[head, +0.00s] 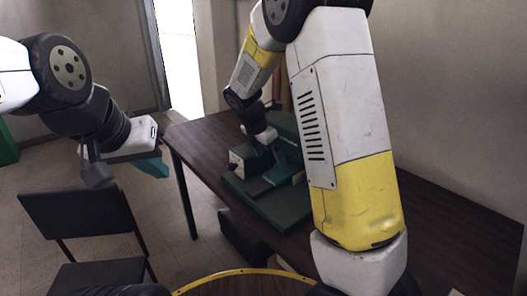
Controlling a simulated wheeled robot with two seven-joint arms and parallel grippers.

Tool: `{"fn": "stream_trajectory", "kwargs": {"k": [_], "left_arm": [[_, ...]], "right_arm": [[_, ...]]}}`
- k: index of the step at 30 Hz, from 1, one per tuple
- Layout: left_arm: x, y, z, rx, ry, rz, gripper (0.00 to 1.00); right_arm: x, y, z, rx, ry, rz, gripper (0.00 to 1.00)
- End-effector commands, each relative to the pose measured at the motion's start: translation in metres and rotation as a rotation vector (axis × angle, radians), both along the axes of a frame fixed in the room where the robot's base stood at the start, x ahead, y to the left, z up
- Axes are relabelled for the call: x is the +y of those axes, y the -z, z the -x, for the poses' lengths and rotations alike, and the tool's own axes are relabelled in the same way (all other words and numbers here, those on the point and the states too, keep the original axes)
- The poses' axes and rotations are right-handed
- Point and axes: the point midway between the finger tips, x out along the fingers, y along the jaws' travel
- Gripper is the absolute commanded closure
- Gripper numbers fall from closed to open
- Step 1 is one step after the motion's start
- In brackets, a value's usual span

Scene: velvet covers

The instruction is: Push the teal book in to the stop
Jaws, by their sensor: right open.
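A dark green fixture (268,207) lies on the brown table. On it an upright teal piece (288,160) stands just left of my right arm. It looks like the teal book, but my arm partly covers this area and I cannot make out a stop. My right gripper (262,137) is open and comes down from above, close over the fixture's back part. Its fingertips are small and unclear, and I cannot tell whether they touch anything. My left gripper (124,172) is away from the table at the left, its fingers apart, with a teal part at its right side.
A dark box with a grey face (238,161) sits at the fixture's left. A black chair (82,222) stands at the left, below my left gripper. The brown table (440,222) is bare at the right. A bright doorway (178,55) is behind.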

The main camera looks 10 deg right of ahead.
Motion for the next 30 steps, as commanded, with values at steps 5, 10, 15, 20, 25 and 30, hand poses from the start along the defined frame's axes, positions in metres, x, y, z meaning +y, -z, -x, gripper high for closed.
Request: {"fn": "stream_trajectory", "kwargs": {"k": [5, 10, 15, 20, 25, 30], "left_arm": [[0.0, 0.0, 0.0, 0.0, 0.0, 0.0, 1.0], [0.0, 0.0, 0.0, 0.0, 0.0, 0.0, 1.0], [0.0, 0.0, 0.0, 0.0, 0.0, 0.0, 1.0], [0.0, 0.0, 0.0, 0.0, 0.0, 0.0, 1.0], [0.0, 0.0, 0.0, 0.0, 0.0, 0.0, 1.0], [0.0, 0.0, 0.0, 0.0, 0.0, 0.0, 1.0]], "right_arm": [[0.0, 0.0, 0.0, 0.0, 0.002, -0.001, 0.11], [-0.004, 0.012, -0.002, 0.003, 0.003, 0.001, 0.11], [-0.013, 0.036, -0.007, 0.003, 0.005, 0.001, 0.11], [-0.02, 0.057, -0.013, 0.003, 0.003, 0.001, 0.11], [-0.024, 0.07, -0.016, 0.001, 0.003, 0.0, 0.11], [-0.025, 0.072, -0.017, -0.001, 0.002, -0.003, 0.11]]}}
